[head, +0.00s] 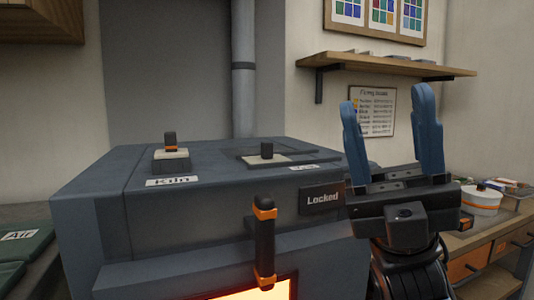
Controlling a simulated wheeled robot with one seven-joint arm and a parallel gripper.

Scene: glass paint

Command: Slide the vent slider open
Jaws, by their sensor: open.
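A slider with a dark upright knob (267,150) and a pale base plate (262,159) sits in a track on top of the grey kiln (200,215). I take it for the vent slider; the small label (304,167) near it cannot be read. The track runs on to the right of the knob. My gripper (386,105) is open and empty, its two blue fingers pointing up. It is right of the slider and apart from it.
A wall shelf (385,66) is behind my gripper. A workbench (500,235) with a white pot (482,202) stands right.

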